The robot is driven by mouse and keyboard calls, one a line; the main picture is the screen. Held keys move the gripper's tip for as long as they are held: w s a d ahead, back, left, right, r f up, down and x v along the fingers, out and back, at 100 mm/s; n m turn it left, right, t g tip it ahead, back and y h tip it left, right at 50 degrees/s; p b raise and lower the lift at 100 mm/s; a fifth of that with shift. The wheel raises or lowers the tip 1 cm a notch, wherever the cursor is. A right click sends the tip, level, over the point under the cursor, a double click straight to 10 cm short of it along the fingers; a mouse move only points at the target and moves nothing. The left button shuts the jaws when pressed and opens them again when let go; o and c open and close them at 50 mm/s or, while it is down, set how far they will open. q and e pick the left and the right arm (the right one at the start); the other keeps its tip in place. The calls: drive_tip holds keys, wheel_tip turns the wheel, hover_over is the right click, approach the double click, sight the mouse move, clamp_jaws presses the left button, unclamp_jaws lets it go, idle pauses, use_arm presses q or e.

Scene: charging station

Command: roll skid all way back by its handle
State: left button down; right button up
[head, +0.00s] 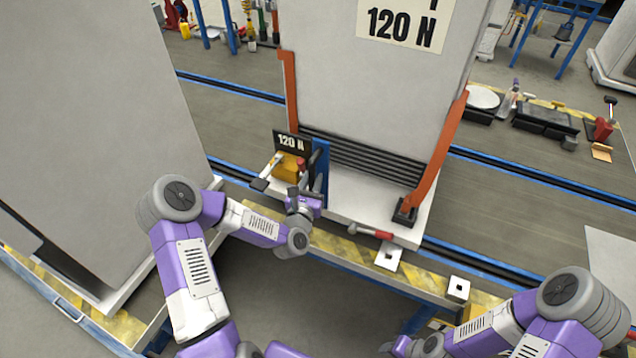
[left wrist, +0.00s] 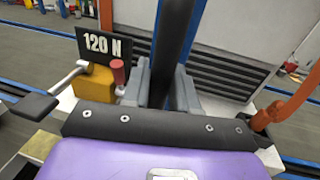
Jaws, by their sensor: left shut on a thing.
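The skid (head: 362,205) is a pale platform under a tall grey block marked 120 N, with orange posts at its sides. Its upright blue handle (head: 321,165) stands at the front left; in the left wrist view it is a dark post (left wrist: 178,35). My left gripper (head: 314,192) is at the handle's lower part. In the left wrist view its two fingers (left wrist: 163,84) are shut around the post, one on each side. My right arm is at the lower right of the head view, and its gripper is cut off by the frame.
A yellow device (head: 288,166) with a small 120 N sign (head: 292,142) and a red-topped part stands just left of the handle. A red-ended tool (head: 370,232) lies at the front edge. A large grey block (head: 90,130) stands at left. Blue rails run across the floor.

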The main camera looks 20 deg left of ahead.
use_arm(q)
drive_tip(key=shift+a, duration=0.45)
drive_tip(key=c, duration=1)
unclamp_jaws()
drive_tip(key=shift+a, duration=0.1)
drive_tip(key=shift+d, duration=0.25)
drive_tip(key=shift+s, duration=0.2)
drive_tip(key=s, duration=0.4)
drive_tip(key=s+d+p, duration=0.1)
drive_tip(key=s, duration=0.2)
drive_tip(key=shift+d, duration=0.1)
